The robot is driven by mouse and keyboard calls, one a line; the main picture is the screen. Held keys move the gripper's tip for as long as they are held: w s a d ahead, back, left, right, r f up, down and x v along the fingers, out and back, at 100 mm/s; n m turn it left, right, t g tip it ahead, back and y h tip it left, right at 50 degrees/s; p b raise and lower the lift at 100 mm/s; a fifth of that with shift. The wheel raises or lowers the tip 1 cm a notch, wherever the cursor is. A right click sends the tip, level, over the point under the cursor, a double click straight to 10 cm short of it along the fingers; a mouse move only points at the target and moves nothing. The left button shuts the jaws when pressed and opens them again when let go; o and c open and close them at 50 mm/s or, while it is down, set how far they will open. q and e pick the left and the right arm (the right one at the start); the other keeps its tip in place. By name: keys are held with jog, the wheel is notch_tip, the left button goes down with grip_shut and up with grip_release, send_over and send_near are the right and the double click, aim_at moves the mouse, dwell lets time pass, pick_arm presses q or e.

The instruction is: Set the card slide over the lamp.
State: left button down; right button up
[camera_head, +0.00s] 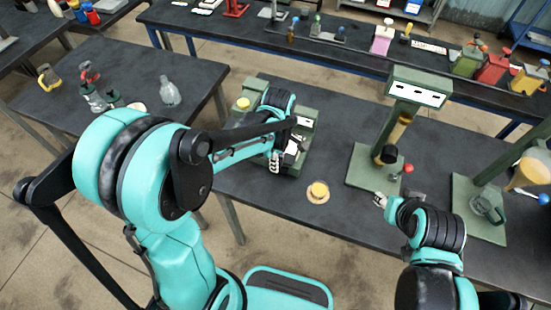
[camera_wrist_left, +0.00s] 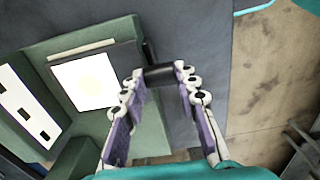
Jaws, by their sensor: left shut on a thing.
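The lamp (camera_wrist_left: 88,82) is a bright, glowing white square set in a green housing in the left wrist view. A dark flat plate, which looks like the card slide (camera_wrist_left: 123,60), lies at its right edge, with a black grip between my fingers. My left gripper (camera_wrist_left: 160,76) is shut on that grip, beside the lamp. In the head view my left gripper (camera_head: 277,162) is at the front of the green housing (camera_head: 262,88); my arm hides part of it. My right gripper (camera_head: 379,200) is over the table, near the green stand; its fingers are too small to read.
A round dish with a yellow top (camera_head: 318,192) stands on the dark table (camera_head: 280,205). A green stand (camera_head: 365,165) with an amber column is to its right. A glass jug (camera_head: 487,209) stands farther right. Bare table lies around the dish.

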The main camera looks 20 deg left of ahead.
pick_arm(q)
jog(key=c, duration=1.1)
grip_release()
jog(key=shift+d, duration=0.2)
jog(key=shift+c, duration=0.2)
jog(key=shift+d, duration=0.1)
jog(key=shift+r, duration=0.35)
notch_tip(320, 180, up, 11)
jog(key=shift+r, duration=0.15)
jog(key=shift+s, duration=0.1)
jog(key=s+a+f+m+t+b, duration=0.2)
jog(key=s+m, duration=0.3)
jog(key=m, duration=0.3)
jog(key=s+a+f+m+t+b, duration=0.2)
jog(key=s+f+m+t+b, duration=0.2)
jog(key=m, duration=0.5)
jog(key=shift+s+a+f+t, duration=0.3)
jog(key=shift+s+f+t, duration=0.2)
jog(key=shift+f+t, duration=0.15)
